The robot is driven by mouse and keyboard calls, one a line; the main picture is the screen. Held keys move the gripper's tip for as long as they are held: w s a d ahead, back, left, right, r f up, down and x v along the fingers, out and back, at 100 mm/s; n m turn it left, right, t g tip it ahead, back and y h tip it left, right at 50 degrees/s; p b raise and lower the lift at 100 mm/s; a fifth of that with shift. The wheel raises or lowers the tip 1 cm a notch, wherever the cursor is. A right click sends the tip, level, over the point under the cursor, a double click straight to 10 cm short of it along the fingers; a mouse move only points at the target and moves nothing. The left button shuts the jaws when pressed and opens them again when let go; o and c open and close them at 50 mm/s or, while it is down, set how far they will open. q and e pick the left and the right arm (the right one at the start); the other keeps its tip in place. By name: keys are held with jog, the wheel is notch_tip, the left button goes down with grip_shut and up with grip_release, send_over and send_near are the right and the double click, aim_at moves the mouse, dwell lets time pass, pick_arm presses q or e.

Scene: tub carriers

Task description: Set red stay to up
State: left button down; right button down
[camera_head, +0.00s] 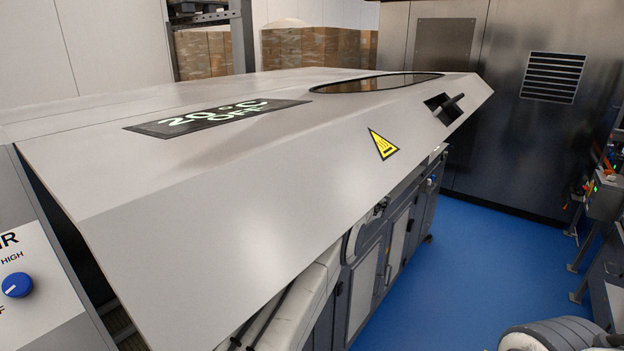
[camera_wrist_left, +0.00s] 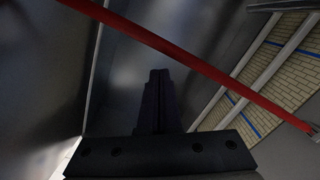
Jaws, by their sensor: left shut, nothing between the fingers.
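The red stay (camera_wrist_left: 222,78) is a long thin red bar in the left wrist view, running slantwise from the upper left to the right edge. My left gripper (camera_wrist_left: 158,74) is shut and empty, its fingertips just below the bar in that picture. I cannot tell whether they touch it. In the head view the large grey hood (camera_head: 280,190) covers the stay and my left gripper. Part of my white arm shows below the hood's front edge. My right gripper is out of view; only a piece of arm shows at the bottom right.
The hood has a dark display (camera_head: 215,117), a yellow warning sign (camera_head: 383,144) and a dark handle (camera_head: 446,105). A panel with a blue knob (camera_head: 17,285) stands at the left. The blue floor (camera_head: 480,260) is clear in the middle right. A tan brick-patterned surface (camera_wrist_left: 285,70) shows under the hood.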

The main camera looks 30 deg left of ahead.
pick_arm(q)
jog(key=b+v, duration=0.5)
jog(key=v, duration=0.5)
jog(key=shift+d, duration=0.25)
